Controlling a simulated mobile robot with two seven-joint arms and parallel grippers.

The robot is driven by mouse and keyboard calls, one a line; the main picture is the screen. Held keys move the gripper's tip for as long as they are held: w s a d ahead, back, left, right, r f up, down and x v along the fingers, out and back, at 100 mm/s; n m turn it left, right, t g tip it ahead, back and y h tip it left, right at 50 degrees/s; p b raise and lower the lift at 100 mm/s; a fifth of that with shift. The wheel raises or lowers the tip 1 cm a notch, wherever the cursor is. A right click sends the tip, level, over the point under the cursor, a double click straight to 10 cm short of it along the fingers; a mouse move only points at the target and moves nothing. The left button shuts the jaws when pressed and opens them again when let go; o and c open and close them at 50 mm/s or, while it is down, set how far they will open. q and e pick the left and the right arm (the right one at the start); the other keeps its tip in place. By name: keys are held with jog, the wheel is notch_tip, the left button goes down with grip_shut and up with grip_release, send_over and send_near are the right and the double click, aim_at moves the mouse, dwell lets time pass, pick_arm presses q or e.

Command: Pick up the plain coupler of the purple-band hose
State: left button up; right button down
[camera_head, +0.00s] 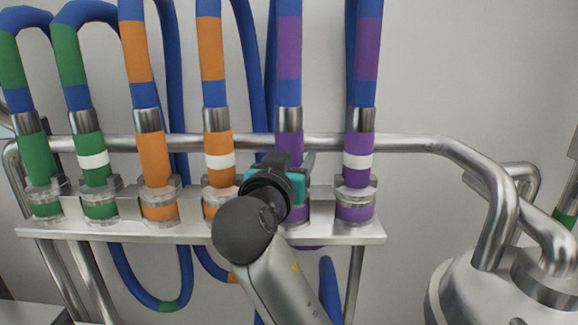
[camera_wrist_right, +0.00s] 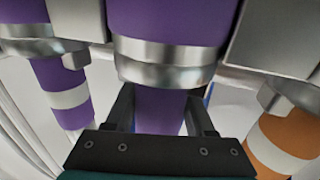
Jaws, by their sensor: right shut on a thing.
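The plain coupler of the purple-band hose (camera_head: 290,146) stands upright in the rack, with no white stripe. My right gripper (camera_head: 292,166) reaches it from the front and covers its lower part in the head view. In the right wrist view the two black fingers (camera_wrist_right: 160,118) are on either side of the purple coupler body (camera_wrist_right: 160,108), just by a metal ring (camera_wrist_right: 165,66). The gripper is shut on it, and the coupler is still in its rack place. The purple coupler with a white stripe (camera_head: 358,160) stands to its right. My left gripper is not in view.
Orange couplers, one plain (camera_head: 154,158) and one white-striped (camera_head: 219,160), and green ones (camera_head: 92,160) stand to the left on the metal rack shelf (camera_head: 130,232). A horizontal pipe (camera_head: 410,144) runs behind. A metal vessel (camera_head: 470,290) stands at the right.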

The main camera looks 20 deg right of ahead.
jog(key=shift+r, duration=0.15)
notch_tip(320, 180, up, 10)
dwell(0.6)
